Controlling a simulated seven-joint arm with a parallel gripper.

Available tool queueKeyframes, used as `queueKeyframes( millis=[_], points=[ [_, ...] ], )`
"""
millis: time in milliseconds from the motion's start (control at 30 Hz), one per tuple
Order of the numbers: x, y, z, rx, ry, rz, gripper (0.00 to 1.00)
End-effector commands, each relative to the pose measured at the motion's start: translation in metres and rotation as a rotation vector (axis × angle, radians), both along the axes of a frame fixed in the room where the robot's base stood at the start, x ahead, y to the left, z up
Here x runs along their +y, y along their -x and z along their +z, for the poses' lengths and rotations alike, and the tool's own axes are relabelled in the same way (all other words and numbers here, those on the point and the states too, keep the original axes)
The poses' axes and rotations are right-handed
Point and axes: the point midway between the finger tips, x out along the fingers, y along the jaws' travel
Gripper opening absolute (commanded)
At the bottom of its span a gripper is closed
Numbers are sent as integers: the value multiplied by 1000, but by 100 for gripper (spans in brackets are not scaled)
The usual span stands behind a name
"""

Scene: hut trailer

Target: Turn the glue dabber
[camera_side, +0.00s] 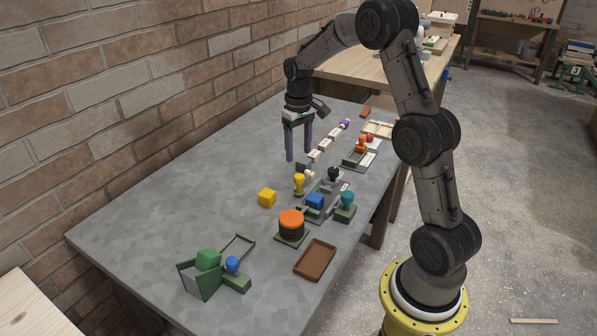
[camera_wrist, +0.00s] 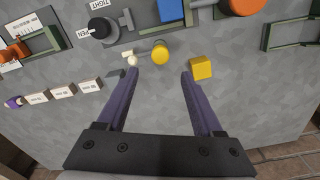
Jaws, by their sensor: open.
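No part is labelled as the glue dabber, so I cannot tell for certain which thing it is. A yellow round-topped handle (camera_side: 299,183) stands upright on the grey bench, and its top shows in the wrist view (camera_wrist: 160,52). A small cream ball (camera_wrist: 132,60) sits close beside it. My gripper (camera_side: 299,159) points down, open and empty, above the bench behind the yellow handle. In the wrist view the yellow handle appears just beyond the gap between my fingertips (camera_wrist: 157,76), apart from both.
A yellow cube (camera_wrist: 201,68) lies near the right fingertip. A black knob (camera_wrist: 103,28) with "TIGHT" lettering, a blue block (camera_side: 315,201), an orange-topped round unit (camera_side: 291,222) and a brown tray (camera_side: 315,260) stand nearby. A brick wall (camera_side: 150,80) borders the bench; its left part is clear.

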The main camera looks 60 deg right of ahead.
Motion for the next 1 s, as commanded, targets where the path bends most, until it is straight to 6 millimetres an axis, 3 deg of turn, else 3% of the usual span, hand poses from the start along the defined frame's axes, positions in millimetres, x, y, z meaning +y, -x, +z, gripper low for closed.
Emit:
queueKeyframes(
  millis=[200,400,833,867,1000],
  points=[
    [1,1,-43,4,-2,0,68],
    [0,0,-68,1,0,1,68],
    [0,0,-78,-1,0,1,68],
    [0,0,-78,-1,0,1,66],
    [0,0,-78,-1,0,1,41]
  ],
)
